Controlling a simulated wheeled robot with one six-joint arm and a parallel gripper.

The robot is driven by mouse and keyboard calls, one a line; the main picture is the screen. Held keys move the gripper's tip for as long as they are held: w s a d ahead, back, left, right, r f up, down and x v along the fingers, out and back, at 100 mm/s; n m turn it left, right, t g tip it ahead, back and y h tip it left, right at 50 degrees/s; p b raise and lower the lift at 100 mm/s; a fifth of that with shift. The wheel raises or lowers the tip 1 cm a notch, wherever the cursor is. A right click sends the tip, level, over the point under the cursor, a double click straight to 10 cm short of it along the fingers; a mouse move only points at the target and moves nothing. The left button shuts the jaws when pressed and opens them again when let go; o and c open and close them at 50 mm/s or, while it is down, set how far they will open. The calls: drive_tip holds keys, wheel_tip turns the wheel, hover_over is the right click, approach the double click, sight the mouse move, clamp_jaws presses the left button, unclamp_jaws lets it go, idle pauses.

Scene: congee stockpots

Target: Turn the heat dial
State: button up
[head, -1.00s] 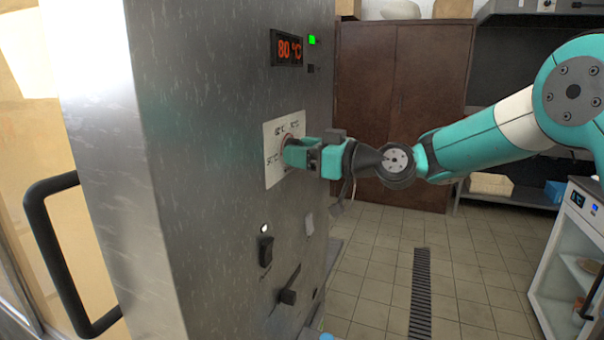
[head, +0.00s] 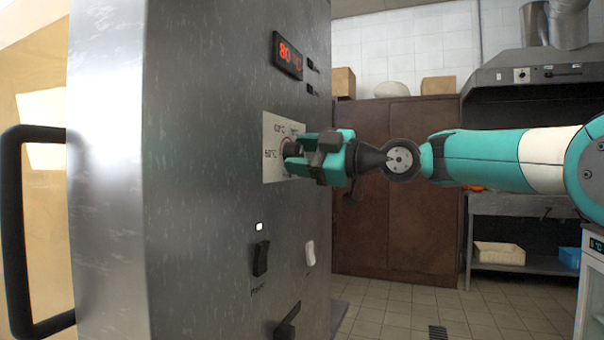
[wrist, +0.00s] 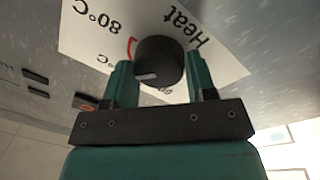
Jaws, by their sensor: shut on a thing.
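The heat dial (head: 291,149) is a round black knob on a white label plate (head: 270,172) printed with temperature marks. In the wrist view the dial (wrist: 158,58) has a pale pointer mark on its edge, and "Heat" and "80°C" are legible on the plate. My gripper (head: 293,158) is shut on the dial, with one teal finger on each side of it in the wrist view (wrist: 160,80). The fingers hide part of the plate's markings. A display (head: 287,56) above the dial shows 80 in orange-red.
The dial is on a tall steel cabinet face. Below it are a black rocker switch (head: 261,258), a pale switch (head: 310,254) and a black lever (head: 287,322). A black bar handle (head: 12,230) is at the left. Brown cupboards (head: 400,230) stand behind.

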drive_tip(key=shift+n+b, duration=0.3)
drive_tip(key=shift+n, duration=0.1)
drive_tip(key=o, duration=0.9)
drive_tip(key=b+v, duration=0.3)
drive_tip(key=v, duration=1.4)
drive_tip(key=shift+d, duration=0.2)
drive_tip(key=shift+f, duration=0.1)
